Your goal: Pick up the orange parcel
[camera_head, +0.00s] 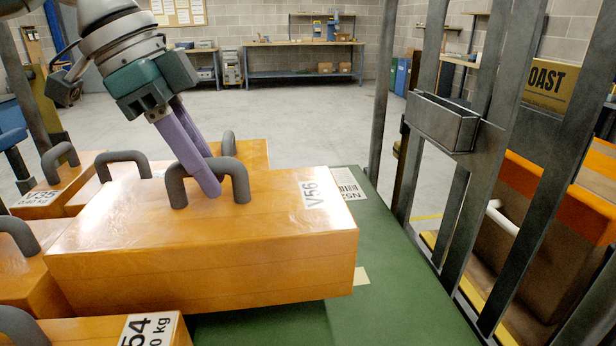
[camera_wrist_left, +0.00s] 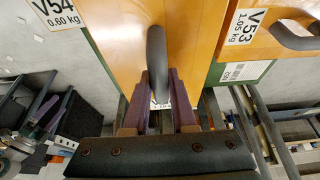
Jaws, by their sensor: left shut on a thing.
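The orange parcel (camera_head: 200,245) is a large, glossy box labelled V56, with a dark grey arched handle (camera_head: 240,180) on top. My left gripper (camera_head: 212,186) reaches down from above, its purple fingers shut on that handle. The parcel appears raised above the green surface (camera_head: 390,270), with a dark shadow below its front edge. In the left wrist view, the handle (camera_wrist_left: 157,55) stands between the fingers of the left gripper (camera_wrist_left: 160,100), with the parcel's orange top (camera_wrist_left: 120,45) beyond.
Other orange parcels with handles crowd the left, among them V35 (camera_head: 38,198) and V54 (camera_head: 160,332). V53 (camera_wrist_left: 270,30) shows in the left wrist view. A dark metal frame (camera_head: 460,170) stands close on the right. The green surface right of the held parcel is clear.

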